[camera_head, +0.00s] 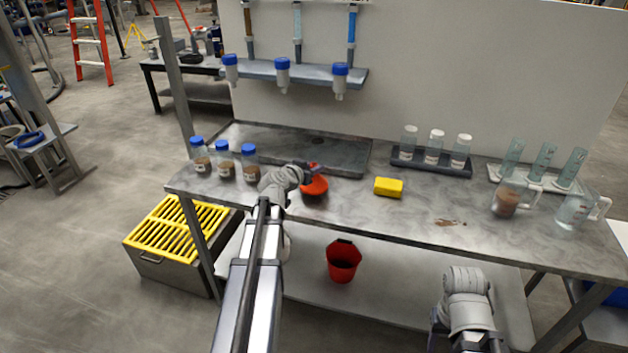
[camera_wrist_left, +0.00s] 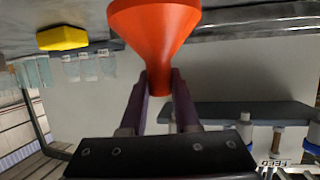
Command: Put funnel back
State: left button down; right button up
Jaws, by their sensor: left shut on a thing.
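The funnel (camera_head: 314,187) is orange-red and shows at the middle of the bench in the head view, next to my left gripper (camera_head: 308,172). In the left wrist view the funnel (camera_wrist_left: 158,35) sits between the two fingers of my left gripper (camera_wrist_left: 159,88), which is shut on its narrow stem. The wrist picture is upside down, with the bench at its top. I cannot tell whether the funnel touches the bench top. My right arm (camera_head: 466,300) comes in at the lower right in front of the bench; its fingers are not clearly visible.
The bench (camera_head: 350,212) holds blue-capped jars (camera_head: 226,160) at left, a yellow sponge (camera_head: 388,187), a bottle rack (camera_head: 430,164), and cylinders and jugs (camera_head: 510,196) at right. A red bucket (camera_head: 343,262) stands on the lower shelf. A wall shelf (camera_head: 310,74) holds inverted bottles.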

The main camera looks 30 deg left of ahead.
pick_arm(q)
jog(key=shift+f+b, duration=1.4)
jog(key=shift+f, duration=0.3)
jog(key=shift+f, duration=0.15)
jog(key=c, duration=0.6)
grip_release()
jog(key=shift+c, duration=0.2)
jog(key=shift+s+r, duration=0.15)
jog(key=shift+r, duration=0.2)
jog(key=p+v, duration=0.4)
jog(key=v, duration=0.7)
jog(key=shift+s, duration=0.35)
